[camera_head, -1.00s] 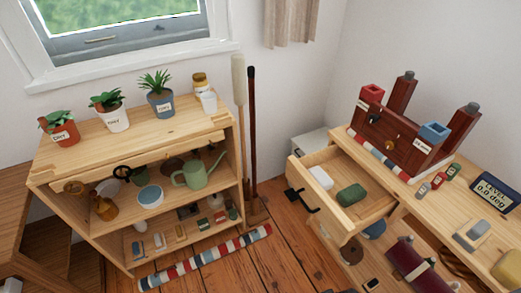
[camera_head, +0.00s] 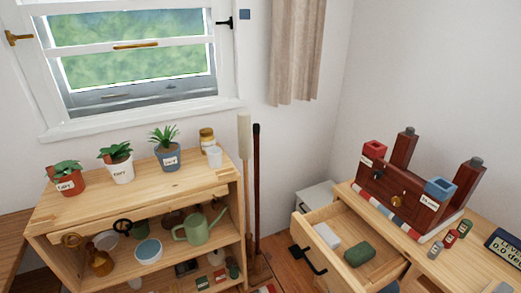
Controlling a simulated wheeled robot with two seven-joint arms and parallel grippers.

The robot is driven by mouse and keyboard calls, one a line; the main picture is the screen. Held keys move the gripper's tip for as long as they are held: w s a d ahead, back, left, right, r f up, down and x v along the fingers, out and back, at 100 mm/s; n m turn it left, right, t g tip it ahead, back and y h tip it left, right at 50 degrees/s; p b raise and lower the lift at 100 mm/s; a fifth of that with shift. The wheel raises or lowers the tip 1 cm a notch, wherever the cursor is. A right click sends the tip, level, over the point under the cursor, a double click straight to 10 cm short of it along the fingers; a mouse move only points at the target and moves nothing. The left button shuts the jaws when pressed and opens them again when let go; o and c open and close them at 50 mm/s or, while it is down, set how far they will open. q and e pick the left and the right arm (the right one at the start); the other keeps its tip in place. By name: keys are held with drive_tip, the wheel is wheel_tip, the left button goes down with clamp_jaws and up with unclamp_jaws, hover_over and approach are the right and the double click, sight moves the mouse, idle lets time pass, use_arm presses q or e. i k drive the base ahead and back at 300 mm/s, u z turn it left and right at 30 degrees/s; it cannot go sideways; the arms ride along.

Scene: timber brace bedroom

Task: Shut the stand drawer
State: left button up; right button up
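The stand drawer (camera_head: 381,275) is pulled open from the light wooden stand (camera_head: 462,262) at the right. Its front carries a black handle (camera_head: 308,260) and faces left. Inside the drawer lie a white block (camera_head: 326,236) and a dark green block (camera_head: 359,254). Neither of my grippers shows in the head view.
A wooden shelf (camera_head: 135,207) with potted plants and a green watering can (camera_head: 200,227) stands at the left. Two poles (camera_head: 244,170) lean in the corner beside it. A dark red wooden device (camera_head: 400,195) stands on the stand. Some floor shows between shelf and drawer.

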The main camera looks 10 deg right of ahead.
sight(389, 264)
drive_tip(key=z, duration=2.35)
drive_tip(key=k, duration=0.7)
drive_tip(key=u, duration=1.6)
